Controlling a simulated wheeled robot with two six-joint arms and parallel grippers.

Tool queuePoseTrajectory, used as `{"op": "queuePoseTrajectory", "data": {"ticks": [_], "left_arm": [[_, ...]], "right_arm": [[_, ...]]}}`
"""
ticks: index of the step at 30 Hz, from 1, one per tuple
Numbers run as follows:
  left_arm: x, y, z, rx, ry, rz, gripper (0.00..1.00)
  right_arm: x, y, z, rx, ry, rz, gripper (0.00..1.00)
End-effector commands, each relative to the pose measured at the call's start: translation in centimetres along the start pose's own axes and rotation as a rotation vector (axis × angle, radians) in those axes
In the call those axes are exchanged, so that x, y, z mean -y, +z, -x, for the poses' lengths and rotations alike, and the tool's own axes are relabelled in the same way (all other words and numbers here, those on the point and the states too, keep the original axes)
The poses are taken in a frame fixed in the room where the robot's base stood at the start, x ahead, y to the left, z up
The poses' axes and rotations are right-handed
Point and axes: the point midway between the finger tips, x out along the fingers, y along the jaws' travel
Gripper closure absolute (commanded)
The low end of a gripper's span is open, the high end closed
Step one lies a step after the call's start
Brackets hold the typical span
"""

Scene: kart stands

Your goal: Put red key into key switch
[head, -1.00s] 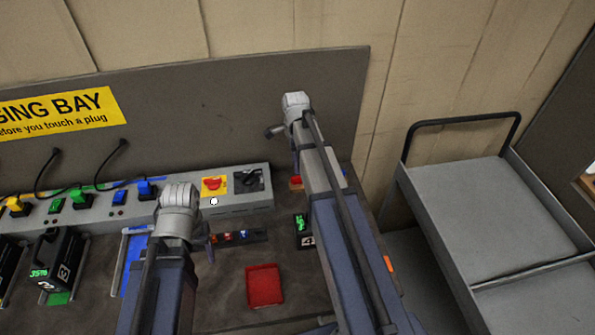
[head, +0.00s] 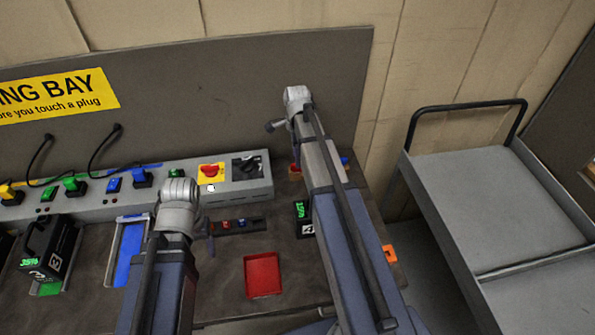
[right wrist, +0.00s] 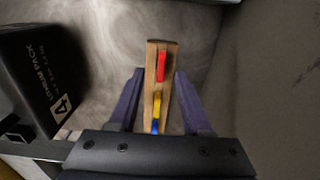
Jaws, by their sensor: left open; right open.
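A red key (right wrist: 161,66) stands at the far end of a wooden holder (right wrist: 150,60), in line with a yellow key (right wrist: 157,104) and a blue key (right wrist: 155,127). My right gripper (right wrist: 157,77) is open, with its fingers on either side of the holder and not closed on any key. In the head view my right arm hides most of the holder (head: 294,169). The grey panel bears a red knob on a yellow plate (head: 211,173) and a black switch plate (head: 247,167); I cannot tell the keyhole. My left gripper (head: 209,236) is open over the bench and partly hidden.
A black pack marked 4 (right wrist: 40,85) stands close left of my right gripper. A red tray (head: 263,275) and a dark strip with small coloured parts (head: 236,225) lie on the bench. Pack 3 (head: 50,250) is at left. A grey cart (head: 500,210) stands at right.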

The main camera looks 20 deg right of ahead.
Motion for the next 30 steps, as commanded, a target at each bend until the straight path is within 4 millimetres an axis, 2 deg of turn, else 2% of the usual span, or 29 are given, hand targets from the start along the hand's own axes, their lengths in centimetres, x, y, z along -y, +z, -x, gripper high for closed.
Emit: {"op": "queuePoseTrajectory", "data": {"ticks": [1, 6, 16, 27, 30], "left_arm": [[-0.1, -0.1, -1.3, 0.0, 0.0, 0.0, 0.33], [-0.3, -0.2, -3.3, 0.0, 0.0, 0.0, 0.33], [-0.3, -0.2, -3.5, 0.0, 0.0, 0.0, 0.33], [-0.3, -0.2, -3.5, 0.0, 0.0, 0.0, 0.33], [-0.3, -0.2, -3.5, 0.0, 0.0, 0.0, 0.33]], "right_arm": [[0.1, -0.1, -1.3, 0.0, 0.0, 0.0, 0.51], [0.2, -0.2, -3.3, 0.0, 0.0, 0.0, 0.51], [0.2, -0.2, -3.5, 0.0, 0.0, 0.0, 0.51], [0.2, -0.2, -3.5, 0.0, 0.0, 0.0, 0.92], [0.2, -0.2, -3.5, 0.0, 0.0, 0.0, 1.0]]}}
